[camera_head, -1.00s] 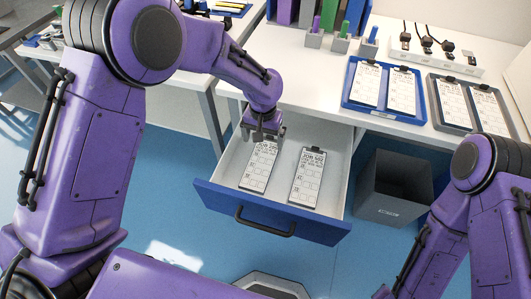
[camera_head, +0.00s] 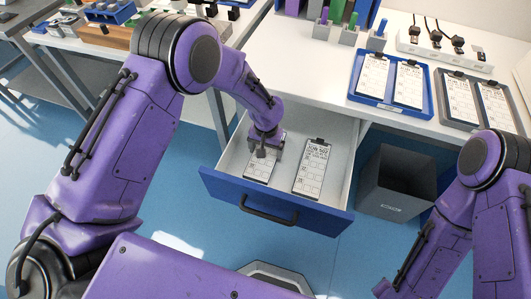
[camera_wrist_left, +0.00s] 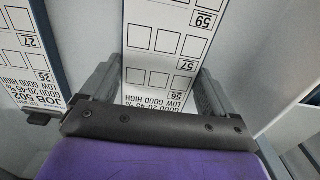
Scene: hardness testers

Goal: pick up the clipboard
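Two clipboards with printed white sheets lie side by side in the open drawer (camera_head: 230,168). My left gripper (camera_head: 262,153) points down over the left clipboard (camera_head: 258,171) and hides its upper part and clip. In the left wrist view, the fingers of my left gripper (camera_wrist_left: 157,72) stand on either side of this clipboard (camera_wrist_left: 165,45), apart by about its width. I cannot tell whether they touch its edges. The right clipboard (camera_head: 312,168) lies clear of the gripper, and part of it shows in the wrist view (camera_wrist_left: 25,60). My right gripper is out of view.
On the table above, a blue tray (camera_head: 429,98) and a grey tray (camera_head: 452,118) each hold clipboards. A dark grey bin (camera_head: 392,190) stands right of the drawer. A white power strip (camera_head: 440,52) and several coloured holders stand farther back.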

